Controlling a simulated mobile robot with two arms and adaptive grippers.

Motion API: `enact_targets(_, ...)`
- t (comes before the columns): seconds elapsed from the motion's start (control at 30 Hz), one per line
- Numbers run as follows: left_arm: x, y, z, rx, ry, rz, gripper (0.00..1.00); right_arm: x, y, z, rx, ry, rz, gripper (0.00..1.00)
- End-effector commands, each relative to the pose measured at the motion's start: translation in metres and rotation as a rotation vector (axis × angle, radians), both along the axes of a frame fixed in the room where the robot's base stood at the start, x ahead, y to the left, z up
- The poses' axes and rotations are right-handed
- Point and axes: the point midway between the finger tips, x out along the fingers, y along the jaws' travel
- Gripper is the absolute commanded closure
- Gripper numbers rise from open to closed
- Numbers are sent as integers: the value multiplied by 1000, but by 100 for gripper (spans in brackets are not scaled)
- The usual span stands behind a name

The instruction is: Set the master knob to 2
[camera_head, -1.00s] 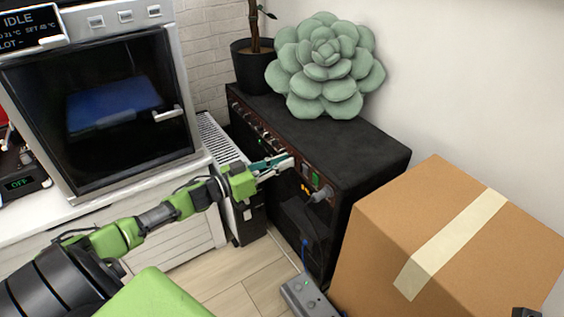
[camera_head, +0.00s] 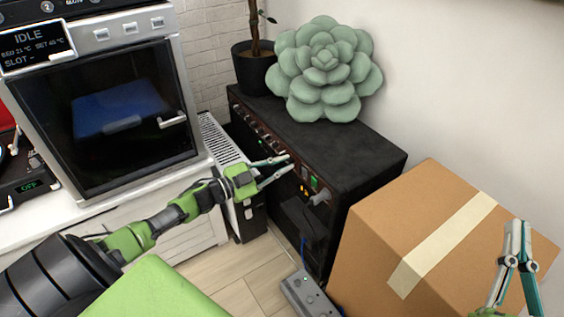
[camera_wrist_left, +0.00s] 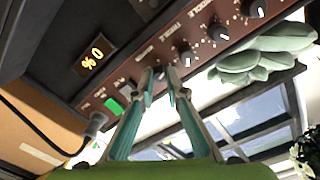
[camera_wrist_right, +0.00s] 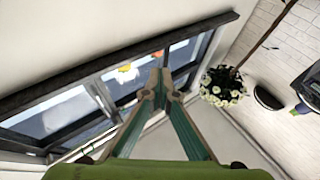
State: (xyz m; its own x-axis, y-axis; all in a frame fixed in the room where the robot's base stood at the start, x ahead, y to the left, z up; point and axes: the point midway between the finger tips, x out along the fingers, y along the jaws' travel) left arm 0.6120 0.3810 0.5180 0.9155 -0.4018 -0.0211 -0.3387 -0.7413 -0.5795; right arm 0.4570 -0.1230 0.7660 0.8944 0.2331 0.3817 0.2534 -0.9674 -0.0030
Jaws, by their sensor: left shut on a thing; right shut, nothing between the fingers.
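The black amplifier (camera_head: 340,140) stands against the wall, its brown control panel facing left. The left wrist view shows the panel (camera_wrist_left: 125,72) with a row of dark knobs (camera_wrist_left: 218,33) and a lit display (camera_wrist_left: 92,57) that seems to read 0 %. My left gripper (camera_head: 290,164) is at the panel. Its fingertips (camera_wrist_left: 160,78) are shut on a knob near the row's end by the green switch (camera_wrist_left: 113,106); I take it as the master knob. The fingers mostly hide it, so its pointer setting cannot be read. My right gripper (camera_head: 518,228) is shut and empty, above the box.
A green succulent (camera_head: 325,75) sits on the amplifier. A taped cardboard box (camera_head: 400,220) stands in front at the right. A grey plug (camera_head: 321,196) sits in the panel near the switch. A power strip (camera_head: 308,292) lies on the floor.

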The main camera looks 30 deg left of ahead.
Motion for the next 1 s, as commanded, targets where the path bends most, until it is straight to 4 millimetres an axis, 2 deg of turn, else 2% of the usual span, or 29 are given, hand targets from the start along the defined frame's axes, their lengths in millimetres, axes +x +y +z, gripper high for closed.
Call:
enact_targets(0.2, 0, -1, 1, 134, -56, -1, 100, 7, -1, -20, -27, 97, -6, 100)
enact_targets(0.43, 0, -1, 1, 220, -93, -1, 100, 9, -2, -31, -41, 149, -9, 100)
enact_targets(1.0, 0, -1, 0, 258, -107, -2, 100, 10, -2, -36, -46, 168, -11, 100)
